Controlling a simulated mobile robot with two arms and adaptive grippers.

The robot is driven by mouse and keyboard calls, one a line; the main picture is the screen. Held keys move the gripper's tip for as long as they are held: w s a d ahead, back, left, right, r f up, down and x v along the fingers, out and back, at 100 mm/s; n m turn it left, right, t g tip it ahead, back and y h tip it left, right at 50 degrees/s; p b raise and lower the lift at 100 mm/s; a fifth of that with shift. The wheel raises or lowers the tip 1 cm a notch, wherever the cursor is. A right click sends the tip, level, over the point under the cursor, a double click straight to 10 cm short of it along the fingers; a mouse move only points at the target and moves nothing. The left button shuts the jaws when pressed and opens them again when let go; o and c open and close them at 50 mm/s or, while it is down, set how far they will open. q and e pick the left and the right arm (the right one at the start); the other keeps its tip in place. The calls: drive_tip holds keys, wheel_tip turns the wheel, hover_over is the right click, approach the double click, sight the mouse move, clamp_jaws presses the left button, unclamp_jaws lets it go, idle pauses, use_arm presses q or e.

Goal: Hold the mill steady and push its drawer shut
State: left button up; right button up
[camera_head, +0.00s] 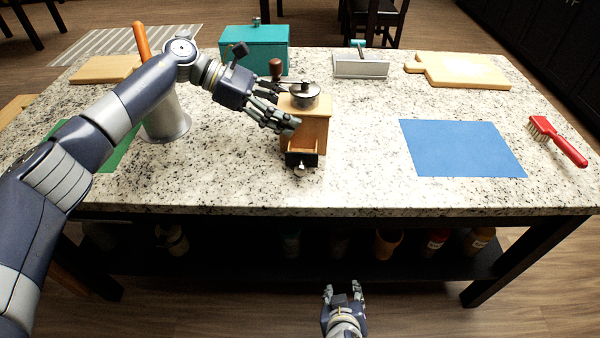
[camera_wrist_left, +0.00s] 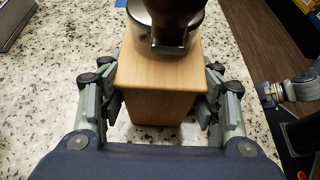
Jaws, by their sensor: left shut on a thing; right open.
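The mill (camera_head: 312,130) stands upright on the speckled counter, a wooden box with a metal top and a crank with a dark knob. Its dark drawer (camera_head: 303,160) with a round knob faces the front edge and appears to stick out a little. My left gripper (camera_head: 284,117) is shut on the mill's body; in the left wrist view its fingers press both sides of the wooden box (camera_wrist_left: 160,85). The drawer is hidden in that view. My right gripper (camera_head: 343,291) is open and empty, low in front of the counter, apart from the mill.
A blue mat (camera_head: 462,148) and a red brush (camera_head: 556,140) lie to the right. A teal box (camera_head: 254,48), a grey-framed item (camera_head: 361,66) and a cutting board (camera_head: 465,70) are at the back. A grey canister (camera_head: 166,118) stands left. The counter before the drawer is clear.

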drive_tip(key=w+a+r+t, duration=0.1)
drive_tip(key=a+r+t, duration=0.15)
drive_tip(key=r, duration=0.35)
drive_tip(key=w+a+r+t, duration=0.2)
drive_tip(key=a+r, duration=0.2)
drive_tip(key=r, duration=0.3)
drive_tip(key=m+t, duration=0.3)
drive_tip(key=t, duration=0.2)
approach(300, 172)
drive_tip(key=shift+y, duration=0.3)
drive_tip(key=w, duration=0.6)
drive_tip(key=w+d, duration=0.1)
drive_tip(key=w, duration=0.2)
drive_tip(key=shift+w, duration=0.1)
drive_tip(key=shift+c, duration=0.3)
clamp_jaws()
